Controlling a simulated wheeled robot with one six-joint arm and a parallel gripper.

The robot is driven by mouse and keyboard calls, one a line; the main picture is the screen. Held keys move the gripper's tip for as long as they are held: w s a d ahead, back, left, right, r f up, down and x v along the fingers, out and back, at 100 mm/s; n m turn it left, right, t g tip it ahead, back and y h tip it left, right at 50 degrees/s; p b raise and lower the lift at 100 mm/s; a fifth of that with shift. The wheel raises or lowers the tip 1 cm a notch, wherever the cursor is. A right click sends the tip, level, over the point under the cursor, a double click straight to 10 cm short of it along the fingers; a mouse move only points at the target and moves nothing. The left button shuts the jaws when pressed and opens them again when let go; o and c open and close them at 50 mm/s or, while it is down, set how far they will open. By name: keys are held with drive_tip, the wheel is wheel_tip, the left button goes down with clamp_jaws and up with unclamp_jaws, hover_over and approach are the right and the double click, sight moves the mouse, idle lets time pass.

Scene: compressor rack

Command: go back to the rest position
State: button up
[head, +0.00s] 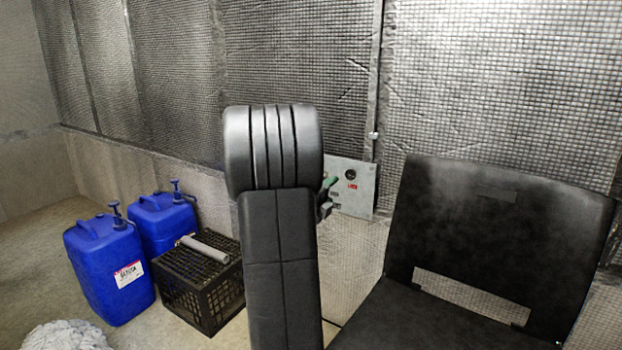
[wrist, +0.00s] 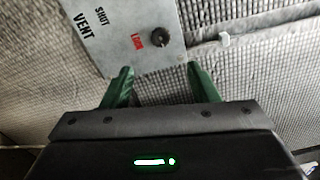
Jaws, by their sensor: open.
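My gripper (wrist: 160,86) is open in the wrist view, its two green fingers spread apart with nothing between them. Beyond the fingertips is a grey metal panel (wrist: 115,35) with the words VENT and SHUT and a small red label. A black round knob (wrist: 160,38) sits on the panel, apart from the fingers. In the head view my arm hides most of the gripper; only a green finger (head: 330,182) shows at its right edge. The panel (head: 362,199) stands behind it, low on the mesh wall.
A black chair-like seat (head: 490,240) stands close on the right. On the left floor are two blue jerrycans (head: 100,265) (head: 160,225) and a black crate (head: 190,290) with a grey cylinder (head: 205,248) on top. A pale fluffy heap (head: 65,336) lies front left.

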sight(350, 175)
drive_tip(key=b+x, duration=0.2)
drive_tip(key=x, duration=1.1)
drive_tip(key=shift+s, duration=0.1)
